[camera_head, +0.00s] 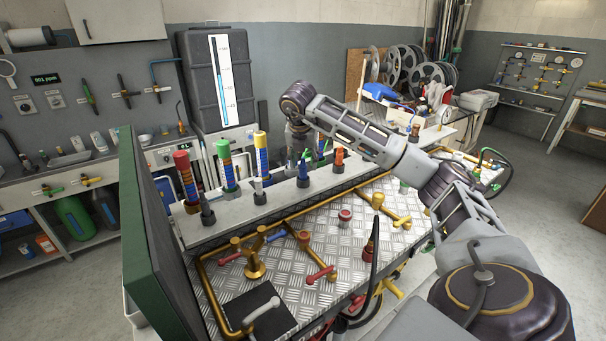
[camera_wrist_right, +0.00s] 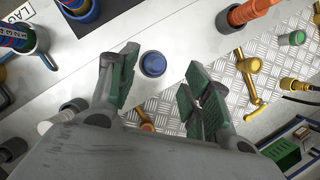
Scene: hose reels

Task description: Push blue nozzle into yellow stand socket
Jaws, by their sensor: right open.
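My right gripper (camera_head: 298,150) points down over the white shelf behind the metal plate. In the right wrist view its two green-padded fingers (camera_wrist_right: 160,78) are spread apart. A round blue piece (camera_wrist_right: 152,64), which looks like the blue nozzle seen from its end, shows between the fingertips; I cannot tell how far below them it is. In the head view a blue piece (camera_head: 305,166) stands on the shelf beside the gripper. A yellow-topped, blue-striped post (camera_head: 261,155) stands in a grey socket (camera_head: 260,197) left of the gripper. I cannot tell for sure which part is the yellow stand socket.
Red-topped (camera_head: 186,175) and green-topped (camera_head: 227,165) posts stand farther left. An orange piece (camera_head: 339,158) stands to the right. Brass pipes and valves (camera_head: 254,262) rise from the chequered plate. A dark green panel (camera_head: 150,230) borders the left side.

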